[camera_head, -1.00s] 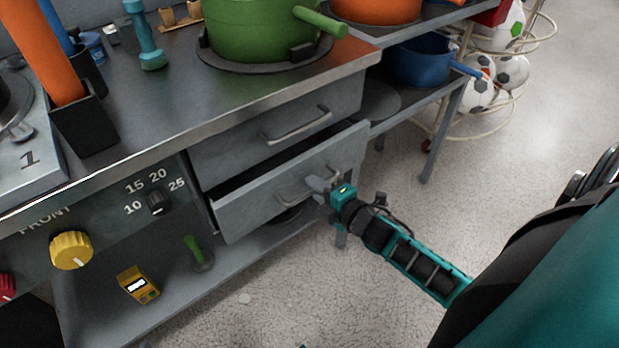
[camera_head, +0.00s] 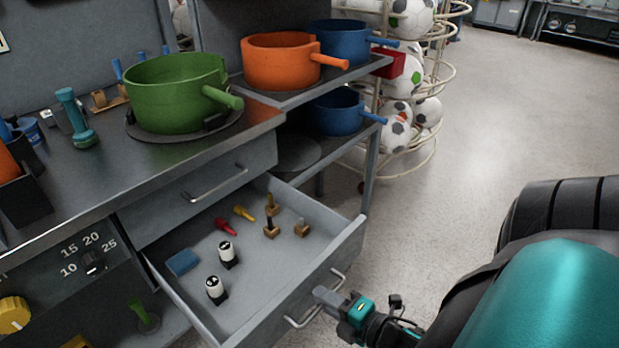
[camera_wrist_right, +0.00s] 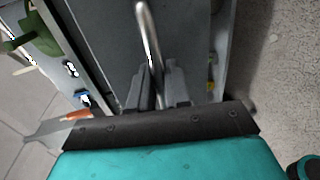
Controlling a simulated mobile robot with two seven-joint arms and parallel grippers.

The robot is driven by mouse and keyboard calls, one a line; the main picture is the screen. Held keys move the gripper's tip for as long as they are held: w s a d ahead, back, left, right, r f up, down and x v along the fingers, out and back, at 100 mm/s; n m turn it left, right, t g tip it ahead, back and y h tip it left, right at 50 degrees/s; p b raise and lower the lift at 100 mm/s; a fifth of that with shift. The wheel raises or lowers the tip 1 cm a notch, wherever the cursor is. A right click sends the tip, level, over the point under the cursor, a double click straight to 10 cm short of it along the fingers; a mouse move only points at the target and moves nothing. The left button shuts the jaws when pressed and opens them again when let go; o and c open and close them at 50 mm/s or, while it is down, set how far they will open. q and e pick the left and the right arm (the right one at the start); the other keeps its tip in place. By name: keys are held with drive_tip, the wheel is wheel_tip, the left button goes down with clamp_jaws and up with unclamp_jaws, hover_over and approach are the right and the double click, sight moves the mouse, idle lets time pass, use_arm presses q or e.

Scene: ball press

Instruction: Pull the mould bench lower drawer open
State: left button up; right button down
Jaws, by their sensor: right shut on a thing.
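The lower drawer (camera_head: 280,312) of the mould bench (camera_head: 140,172) stands well out from the bench front, its inside in view. Its bar handle (camera_head: 337,279) is on the front panel. My right gripper (camera_head: 322,294) is at that handle, with the arm coming from the lower right. In the right wrist view the two fingers (camera_wrist_right: 164,85) close around the metal bar handle (camera_wrist_right: 148,40). The upper drawer (camera_head: 205,192) is shut. My left gripper is not in view.
The drawer holds a blue block (camera_head: 182,262), black-and-white pieces (camera_head: 228,255), and red, yellow and brown pieces. A green pot (camera_head: 170,98) stands on the bench top. A shelf with orange (camera_head: 278,62) and blue pots and a ball rack (camera_head: 412,85) stand behind. Floor at right is clear.

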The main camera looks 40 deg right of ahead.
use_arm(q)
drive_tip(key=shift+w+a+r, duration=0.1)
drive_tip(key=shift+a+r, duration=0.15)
use_arm(e)
drive_tip(key=shift+f+v, duration=0.25)
drive_tip(key=shift+v, duration=0.85)
drive_tip(key=shift+f+v, duration=0.2)
drive_tip(key=shift+v, duration=0.9)
drive_tip(key=shift+s, duration=0.1)
drive_tip(key=c, duration=1.3)
unclamp_jaws()
drive_tip(key=shift+c, duration=0.2)
use_arm(q)
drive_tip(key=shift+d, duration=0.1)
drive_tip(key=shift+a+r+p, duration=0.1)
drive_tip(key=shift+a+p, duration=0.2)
drive_tip(key=shift+p, duration=0.35)
use_arm(e)
drive_tip(key=v, duration=1.3)
drive_tip(key=shift+d, duration=0.1)
